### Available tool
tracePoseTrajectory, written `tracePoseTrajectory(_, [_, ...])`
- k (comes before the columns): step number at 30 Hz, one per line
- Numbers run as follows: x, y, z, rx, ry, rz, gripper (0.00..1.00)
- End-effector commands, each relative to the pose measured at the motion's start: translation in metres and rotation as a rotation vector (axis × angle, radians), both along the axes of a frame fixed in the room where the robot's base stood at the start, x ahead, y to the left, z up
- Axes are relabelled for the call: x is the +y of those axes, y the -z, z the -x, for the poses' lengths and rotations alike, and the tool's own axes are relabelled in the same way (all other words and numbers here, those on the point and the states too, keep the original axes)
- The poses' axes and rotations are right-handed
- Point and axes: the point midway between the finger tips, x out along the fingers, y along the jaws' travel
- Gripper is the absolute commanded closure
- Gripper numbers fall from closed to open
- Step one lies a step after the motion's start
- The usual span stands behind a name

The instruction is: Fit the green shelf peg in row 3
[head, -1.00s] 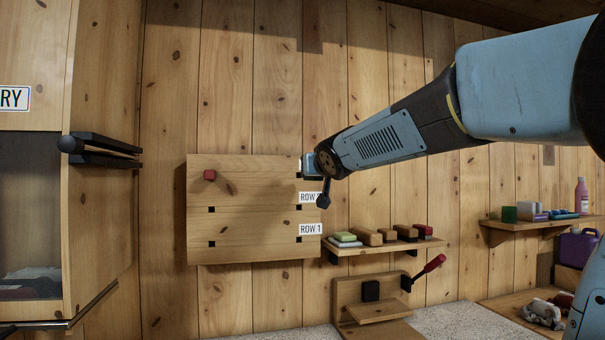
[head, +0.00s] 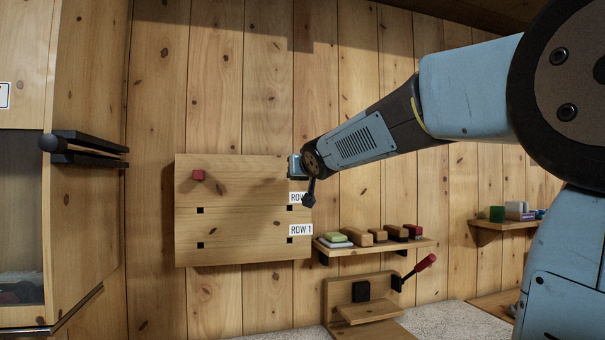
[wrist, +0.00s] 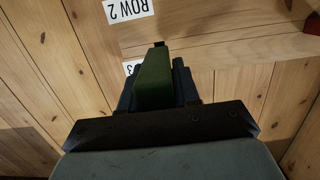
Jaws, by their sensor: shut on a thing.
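The green peg (wrist: 154,80) is held between the fingers of my gripper (wrist: 158,85) in the wrist view. Its far end points at the pegboard (wrist: 215,40), close to a dark square hole (wrist: 159,43); I cannot tell whether it touches or enters. The row 3 label (wrist: 131,67) is partly covered beside the fingers. In the head view my gripper (head: 295,167) is at the board's (head: 240,222) upper right edge, hiding the peg and the row's right hole. A red peg (head: 198,175) sits at the upper left, level with my gripper.
Rows 1 and 2 show empty square holes. A small shelf (head: 375,248) with several blocks stands right of the board, above a wooden stand with a red-handled lever (head: 426,262). A cabinet (head: 85,210) with a dark handle is at the left.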

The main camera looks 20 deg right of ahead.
Motion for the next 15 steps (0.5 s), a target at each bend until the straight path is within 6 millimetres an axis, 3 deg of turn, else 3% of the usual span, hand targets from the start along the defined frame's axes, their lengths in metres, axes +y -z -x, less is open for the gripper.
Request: tracePoseTrajectory(15, [-0.003,0.000,-0.025,-0.001,0.005,0.001,1.00])
